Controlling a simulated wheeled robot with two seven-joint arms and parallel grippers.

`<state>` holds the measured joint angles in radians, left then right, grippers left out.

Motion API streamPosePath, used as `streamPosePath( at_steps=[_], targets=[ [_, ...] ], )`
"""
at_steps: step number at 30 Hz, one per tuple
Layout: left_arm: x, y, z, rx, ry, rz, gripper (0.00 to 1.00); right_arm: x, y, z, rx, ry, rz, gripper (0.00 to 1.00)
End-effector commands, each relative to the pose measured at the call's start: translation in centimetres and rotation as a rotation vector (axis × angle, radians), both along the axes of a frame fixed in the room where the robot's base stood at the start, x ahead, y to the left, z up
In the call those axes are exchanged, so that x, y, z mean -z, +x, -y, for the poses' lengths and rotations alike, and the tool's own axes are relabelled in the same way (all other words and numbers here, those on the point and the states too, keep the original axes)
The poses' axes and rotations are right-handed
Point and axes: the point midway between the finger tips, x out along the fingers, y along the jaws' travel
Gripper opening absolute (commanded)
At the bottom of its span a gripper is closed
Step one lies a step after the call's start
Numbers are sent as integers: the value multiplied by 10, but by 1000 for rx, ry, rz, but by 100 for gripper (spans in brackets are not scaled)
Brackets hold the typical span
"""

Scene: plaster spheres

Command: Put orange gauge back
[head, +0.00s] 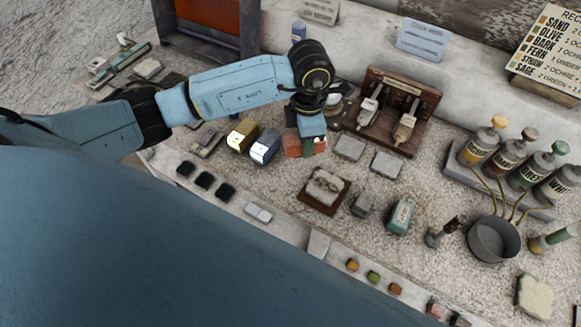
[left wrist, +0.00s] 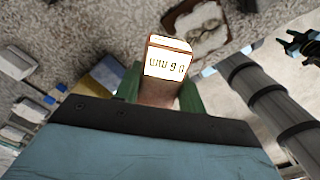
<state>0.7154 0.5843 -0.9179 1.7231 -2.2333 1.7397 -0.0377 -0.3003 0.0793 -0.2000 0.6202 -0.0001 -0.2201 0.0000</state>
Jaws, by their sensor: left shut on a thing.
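My left gripper (head: 306,146) is shut on the orange gauge (head: 291,145), a small orange-brown block. In the left wrist view the gauge (left wrist: 165,62) sits between the green fingers, its pale lit display with dark marks facing the camera. A yellow gauge (head: 242,135) and a blue gauge (head: 265,147) stand side by side just left of the gripper. Whether the held gauge touches the bench is hard to tell. A small dark part with greenish tips at the top right of the left wrist view may be my right gripper; its jaws are unclear.
A wooden stand (head: 392,110) with two pale tools is to the right. A brown tray (head: 324,190) with a stone piece lies in front. Pigment bottles (head: 507,155) and a grey pot (head: 494,240) are far right. Dark pads (head: 204,181) lie at the front left.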

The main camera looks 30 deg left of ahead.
Motion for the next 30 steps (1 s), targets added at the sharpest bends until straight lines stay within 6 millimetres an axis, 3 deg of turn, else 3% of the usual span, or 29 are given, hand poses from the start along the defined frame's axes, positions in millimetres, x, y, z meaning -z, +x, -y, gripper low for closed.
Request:
streamPosePath(
  at_steps=[6,12,18,25,30],
  targets=[
    [0,5,-22,-440,4,6,22,23,0,0,0,0,0,36],
    [-3,6,-36,-726,5,8,22,33,0,0,0,0,0,36],
    [0,7,-41,-844,5,7,22,36,0,0,0,0,0,36],
    [41,6,-40,-853,6,4,22,37,0,0,0,-1,0,36],
    [57,7,-40,-853,5,7,22,37,0,0,0,-1,0,36]
  ],
)
